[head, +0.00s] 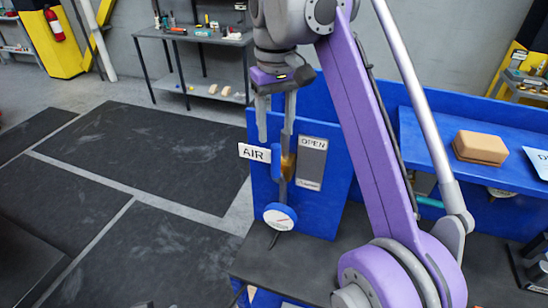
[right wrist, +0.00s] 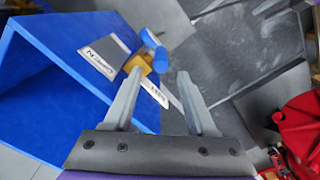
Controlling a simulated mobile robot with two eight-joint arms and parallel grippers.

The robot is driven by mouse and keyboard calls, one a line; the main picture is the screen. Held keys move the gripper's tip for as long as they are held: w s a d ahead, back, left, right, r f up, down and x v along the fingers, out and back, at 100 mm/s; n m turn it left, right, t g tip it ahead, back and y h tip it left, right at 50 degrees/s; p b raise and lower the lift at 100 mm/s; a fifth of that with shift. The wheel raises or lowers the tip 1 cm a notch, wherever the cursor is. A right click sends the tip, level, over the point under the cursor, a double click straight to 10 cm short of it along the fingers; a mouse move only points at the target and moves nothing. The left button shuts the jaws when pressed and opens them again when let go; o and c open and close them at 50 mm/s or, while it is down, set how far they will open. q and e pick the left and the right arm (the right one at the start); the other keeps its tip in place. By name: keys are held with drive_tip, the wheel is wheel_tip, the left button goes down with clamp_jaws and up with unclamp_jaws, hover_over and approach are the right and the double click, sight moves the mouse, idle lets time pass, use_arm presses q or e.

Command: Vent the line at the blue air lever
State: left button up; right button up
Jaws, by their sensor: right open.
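The blue air lever (head: 276,160) stands roughly upright beside a brass valve body (head: 290,166) on a blue panel, just right of the white AIR sign (head: 254,152). In the right wrist view, blue parts (right wrist: 150,38) show next to the brass body (right wrist: 138,64); I cannot tell lever from gauge there for certain. My right gripper (head: 274,140) is open, pointing down just above the lever, with its fingers apart and nothing held. In the right wrist view its fingertips (right wrist: 160,73) point toward the valve. Contact cannot be told. My left gripper is out of view.
A grey OPEN plate (head: 312,160) is right of the valve. A round white-faced gauge (head: 279,217) sits below it. A blue shelf at right holds a tan block (head: 481,147). A tool table (head: 195,35) stands behind. Dark floor mats (head: 150,155) at left are clear.

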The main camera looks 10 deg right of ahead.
sight(276, 176)
drive_tip(key=f+b, duration=0.2)
drive_tip(key=f, duration=0.7)
drive_tip(key=shift+s+b, duration=0.2)
drive_tip(key=shift+b, duration=0.1)
drive_tip(key=shift+f, duration=0.55)
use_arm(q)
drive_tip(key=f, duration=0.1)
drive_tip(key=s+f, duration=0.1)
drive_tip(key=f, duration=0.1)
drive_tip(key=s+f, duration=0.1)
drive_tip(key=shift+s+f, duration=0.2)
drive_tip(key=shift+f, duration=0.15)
use_arm(e)
drive_tip(key=shift+w, duration=0.1)
clamp_jaws()
